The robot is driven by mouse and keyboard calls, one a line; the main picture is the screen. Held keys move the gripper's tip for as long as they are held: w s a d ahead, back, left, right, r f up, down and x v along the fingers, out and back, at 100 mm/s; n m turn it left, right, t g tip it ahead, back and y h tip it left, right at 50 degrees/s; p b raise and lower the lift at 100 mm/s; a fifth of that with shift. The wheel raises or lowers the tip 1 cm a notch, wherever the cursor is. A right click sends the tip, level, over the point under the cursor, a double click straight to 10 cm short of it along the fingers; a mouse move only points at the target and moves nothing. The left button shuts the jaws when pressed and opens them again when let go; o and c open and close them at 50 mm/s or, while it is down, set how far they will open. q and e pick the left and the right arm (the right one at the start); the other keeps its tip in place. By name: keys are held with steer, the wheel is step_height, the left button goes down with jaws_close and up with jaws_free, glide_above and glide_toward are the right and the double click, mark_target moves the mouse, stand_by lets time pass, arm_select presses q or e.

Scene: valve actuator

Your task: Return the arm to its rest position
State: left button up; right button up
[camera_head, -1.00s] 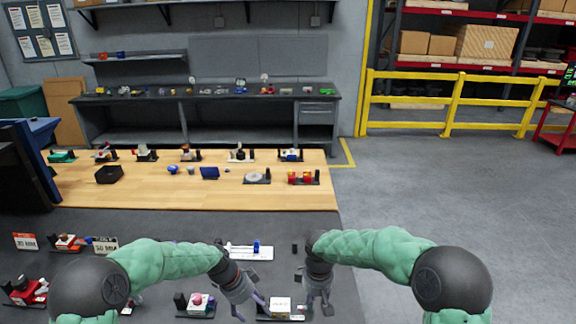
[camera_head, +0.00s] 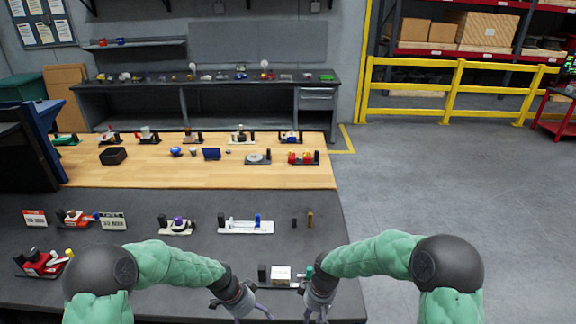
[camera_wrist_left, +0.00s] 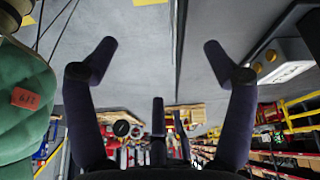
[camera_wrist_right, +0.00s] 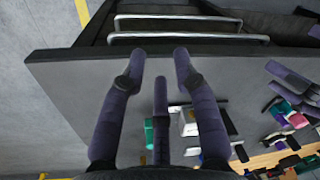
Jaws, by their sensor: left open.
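My right gripper (camera_head: 318,308) is low at the front edge of the grey workbench (camera_head: 290,250). Its fingers stand apart with nothing between them in the right wrist view (camera_wrist_right: 159,58). In the head view it is just in front of a white block on a dark base (camera_head: 280,272). My left gripper (camera_head: 240,308) is to its left, also at the bench's front. Its fingers are wide apart and empty in the left wrist view (camera_wrist_left: 160,48). Both arms are bent, with forearms over the front of the bench. They hide part of the bench top.
A white plate with a blue part (camera_head: 246,227) and a purple-topped part (camera_head: 178,225) stand mid-bench. A red assembly (camera_head: 42,263) is at the left. A wooden worktop (camera_head: 200,175) with several assemblies lies behind. Open floor (camera_head: 430,190) is at the right.

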arm_select(q)
steer(key=s+f+n+b, duration=0.8)
steer(key=s+f+n, duration=0.8)
steer(key=s+f, duration=0.5)
steer(key=shift+a+x, duration=0.25)
steer(key=shift+x, duration=0.9)
arm_select(e)
steer(key=s+d+f+m+y, duration=0.2)
steer(key=s+f+m, duration=0.7)
steer(key=s+f, duration=1.2)
step_height(320, 180, down, 4)
steer(key=shift+d+r+m+t, duration=0.1)
steer(key=shift+d+m+t, duration=0.1)
steer(key=shift+m+t, duration=0.15)
